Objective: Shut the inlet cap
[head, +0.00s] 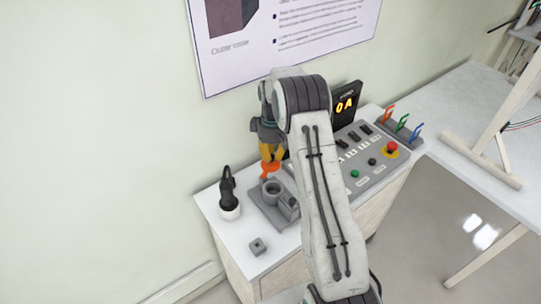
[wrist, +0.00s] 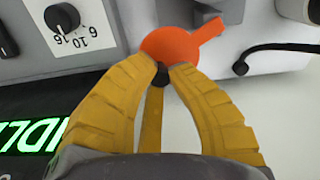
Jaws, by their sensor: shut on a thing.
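The orange inlet cap (head: 270,169) shows just above and behind the round grey inlet (head: 271,189) on its grey base plate. In the wrist view the cap (wrist: 172,46) is a round orange disc with a tab pointing up and right. My gripper (head: 268,158) has yellow fingers reaching down to the cap. In the wrist view my gripper (wrist: 168,68) has its fingertips together at the cap's near edge, closed on it, with a small dark piece between them. The cap looks raised off the inlet, and its hinge is hidden.
A small grey block (head: 258,246) lies in front.

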